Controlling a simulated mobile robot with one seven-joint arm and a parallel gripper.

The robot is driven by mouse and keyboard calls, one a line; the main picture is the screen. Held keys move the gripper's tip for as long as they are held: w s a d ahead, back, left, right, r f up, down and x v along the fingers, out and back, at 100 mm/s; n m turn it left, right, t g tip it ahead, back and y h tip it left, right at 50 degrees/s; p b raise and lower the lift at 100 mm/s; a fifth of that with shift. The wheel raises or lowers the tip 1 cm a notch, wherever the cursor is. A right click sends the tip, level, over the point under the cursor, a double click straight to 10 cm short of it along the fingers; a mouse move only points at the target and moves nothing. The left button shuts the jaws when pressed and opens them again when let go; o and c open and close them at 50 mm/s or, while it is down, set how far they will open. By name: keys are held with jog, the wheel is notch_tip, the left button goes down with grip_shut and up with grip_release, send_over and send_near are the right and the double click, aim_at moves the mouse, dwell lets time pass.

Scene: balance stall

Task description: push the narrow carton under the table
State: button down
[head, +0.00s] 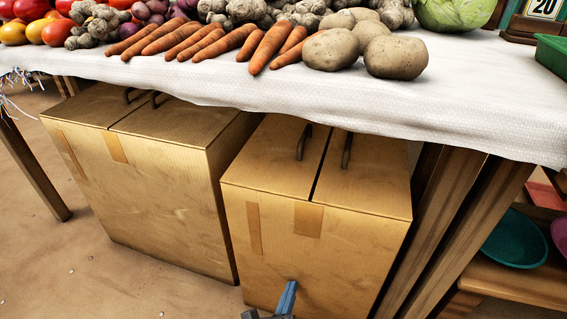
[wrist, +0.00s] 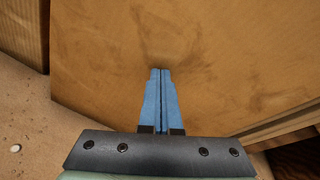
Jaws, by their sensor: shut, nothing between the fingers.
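The narrow carton (head: 310,240) is a brown cardboard box with two dark handles on top and tape strips on its front. It stands on the ground to the right of a wider carton, its rear part beneath the cloth edge of the table (head: 480,105). My gripper (head: 289,288) is at the lower part of the carton's front face. In the wrist view, the blue fingers of my gripper (wrist: 160,72) are shut together, pointing at the carton's face (wrist: 210,50). The tips are at or very close to it; I cannot tell if they touch.
The wider carton (head: 165,185) stands close on the left. Wooden table legs (head: 455,220) stand close on the right, beside a low shelf (head: 520,282) with a teal bowl (head: 515,240). Vegetables, including potatoes (head: 395,57), lie on the table. Bare ground (head: 60,270) is free at the front left.

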aim_at(295, 277)
jog(key=shift+w+d+b, duration=0.2)
jog(key=shift+w+d, duration=0.1)
jog(key=shift+w, duration=0.7)
jog(key=shift+w+d+b, duration=0.15)
jog(key=shift+w+d, duration=0.15)
jog(key=shift+w, duration=0.7)
jog(key=shift+w+d+b, duration=0.2)
jog(key=shift+w+d, duration=0.1)
jog(key=shift+w, duration=0.7)
jog(key=s+a+p, duration=0.1)
jog(key=s+p, duration=0.1)
jog(key=s, duration=0.4)
jog(key=shift+a, duration=0.4)
jog(key=shift+w, duration=0.1)
